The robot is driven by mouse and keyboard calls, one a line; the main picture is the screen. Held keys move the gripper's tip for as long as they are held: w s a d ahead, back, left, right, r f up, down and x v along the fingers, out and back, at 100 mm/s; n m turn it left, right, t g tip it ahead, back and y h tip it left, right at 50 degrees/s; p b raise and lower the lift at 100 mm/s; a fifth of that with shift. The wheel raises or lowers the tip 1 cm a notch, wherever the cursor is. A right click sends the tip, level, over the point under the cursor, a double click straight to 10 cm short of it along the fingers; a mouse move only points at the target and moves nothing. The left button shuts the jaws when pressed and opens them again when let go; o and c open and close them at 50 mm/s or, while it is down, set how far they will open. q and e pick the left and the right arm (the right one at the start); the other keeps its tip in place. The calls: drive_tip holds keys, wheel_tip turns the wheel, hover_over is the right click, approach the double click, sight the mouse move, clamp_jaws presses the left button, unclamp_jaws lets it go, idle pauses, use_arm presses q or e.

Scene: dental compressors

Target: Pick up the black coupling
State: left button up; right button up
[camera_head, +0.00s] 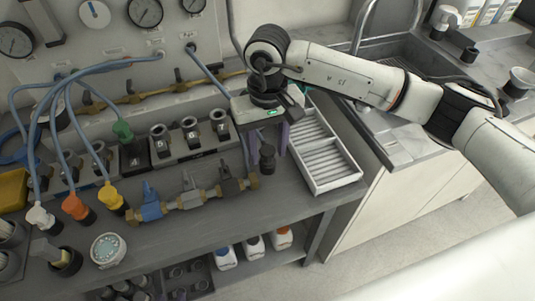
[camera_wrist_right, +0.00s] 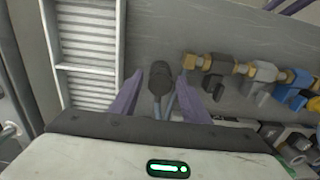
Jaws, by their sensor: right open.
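The black coupling (camera_head: 267,157) stands on the grey bench, just right of the brass manifold. In the right wrist view the black coupling (camera_wrist_right: 160,77) shows between the two purple fingers, with a blue-grey hose or stem below it. My right gripper (camera_head: 268,146) is above the coupling, its fingers apart on either side of it. In the wrist view my right gripper (camera_wrist_right: 162,84) has a gap on both sides of the coupling, and no contact is visible. My left gripper is not in view.
A white ribbed tray (camera_head: 336,185) lies close right of the coupling. The brass manifold (camera_head: 189,201) with blue and dark valves lies to its left. A rack of numbered sockets (camera_head: 185,149) stands behind. Hoses with white, orange (camera_head: 75,206) and yellow couplings hang further left.

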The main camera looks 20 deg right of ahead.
drive_tip(key=c, duration=1)
drive_tip(key=shift+r, duration=0.1)
